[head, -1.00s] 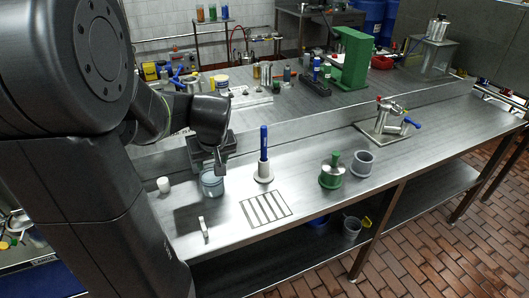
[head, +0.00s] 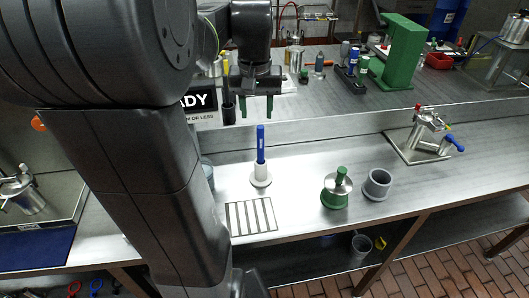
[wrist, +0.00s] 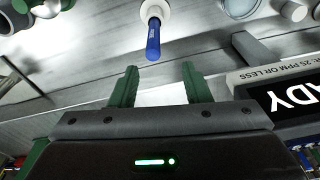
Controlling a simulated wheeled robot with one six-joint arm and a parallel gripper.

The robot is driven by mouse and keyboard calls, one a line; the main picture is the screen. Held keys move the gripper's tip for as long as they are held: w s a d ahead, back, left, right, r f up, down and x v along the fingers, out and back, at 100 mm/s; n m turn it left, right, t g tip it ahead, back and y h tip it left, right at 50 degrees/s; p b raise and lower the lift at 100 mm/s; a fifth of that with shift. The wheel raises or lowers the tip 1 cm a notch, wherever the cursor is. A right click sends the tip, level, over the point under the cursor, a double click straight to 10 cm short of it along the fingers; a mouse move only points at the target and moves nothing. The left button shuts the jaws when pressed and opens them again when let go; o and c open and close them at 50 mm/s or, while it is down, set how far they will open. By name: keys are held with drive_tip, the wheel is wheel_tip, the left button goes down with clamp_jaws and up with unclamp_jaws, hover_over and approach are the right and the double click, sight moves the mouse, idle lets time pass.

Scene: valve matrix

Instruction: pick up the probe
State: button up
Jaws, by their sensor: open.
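The probe is a blue rod (head: 261,143) standing upright in a white holder with a round base (head: 261,174) on the steel bench in the head view. The probe also shows in the wrist view (wrist: 153,40), at top centre beyond my fingers. My gripper (head: 256,107) is open and empty, with two green fingers pointing down. In the head view it appears just above the probe's top, apart from it. In the wrist view my gripper (wrist: 159,74) has its fingers spread to either side of the probe's line, and they do not touch it.
A striped mat (head: 252,217) lies in front of the holder. A display sign (head: 200,101) is behind on the left. A green press (head: 403,52) stands at the back.

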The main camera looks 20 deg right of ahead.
sight(260, 138)
drive_tip(key=f, duration=0.4)
drive_tip(key=shift+w+d+f, duration=0.15)
drive_tip(key=shift+w+f, duration=0.1)
drive_tip(key=f, duration=0.4)
drive_tip(key=shift+s+d+f, duration=0.1)
drive_tip(key=shift+s+d, duration=0.2)
drive_tip(key=shift+s, duration=0.05)
drive_tip(key=shift+w+f, duration=0.1)
drive_tip(key=shift+f, duration=0.4)
clamp_jaws()
